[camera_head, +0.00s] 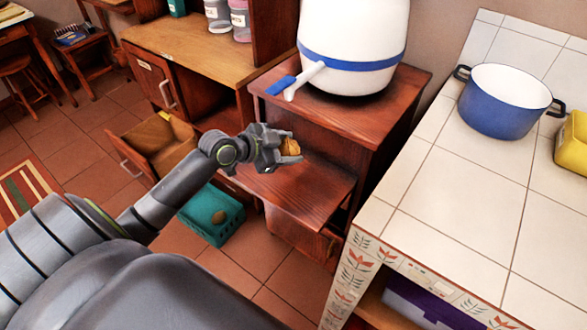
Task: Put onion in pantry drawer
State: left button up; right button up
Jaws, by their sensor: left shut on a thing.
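My left gripper (284,152) is shut on a small golden-brown onion (290,147), above a brown wooden shelf board (300,190). The gripper fingers cover part of the onion. My right gripper is not in view.
A teal crate (212,213) with a round brown thing in it stands on the tiled floor. A white dispenser with a blue band (350,50) stands on the cabinet. A blue pot (505,103) and a yellow item (573,142) are on the white tiled counter (470,200).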

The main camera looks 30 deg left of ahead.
aim_at(288, 173)
pick_arm(q)
jog(key=shift+f+b, duration=0.35)
jog(key=shift+f, duration=2.65)
jog(key=shift+f, duration=0.15)
jog(key=o, duration=0.7)
jog(key=shift+o, duration=0.2)
